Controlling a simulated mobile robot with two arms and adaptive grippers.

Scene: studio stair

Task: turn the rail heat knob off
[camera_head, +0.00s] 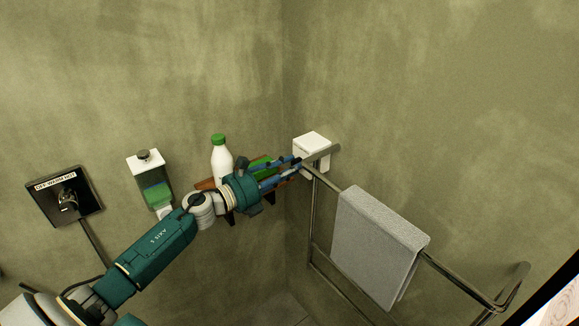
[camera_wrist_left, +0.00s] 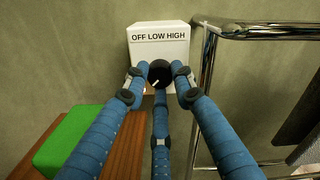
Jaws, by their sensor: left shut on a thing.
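The rail heat knob (camera_wrist_left: 159,73) is a dark round knob with a pale pointer line, on the front of a white box (camera_wrist_left: 176,44) labelled OFF LOW HIGH. The pointer slants from lower left to upper right; which end marks the setting I cannot tell. My left gripper (camera_wrist_left: 160,76) has its blue fingers around the knob and is shut on it. In the head view the white box (camera_head: 312,146) is on the wall near the corner, and my left gripper (camera_head: 297,163) reaches its near side. The knob is hidden there. My right gripper is not in view.
A chrome towel rail (camera_head: 455,278) with a grey towel (camera_head: 378,243) runs right of the box. A wooden shelf (camera_wrist_left: 122,151) holds a green item (camera_wrist_left: 68,142) and a white bottle (camera_head: 221,161). A soap dispenser (camera_head: 149,176) and an OFF-WARM-HOT panel (camera_head: 82,184) are left.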

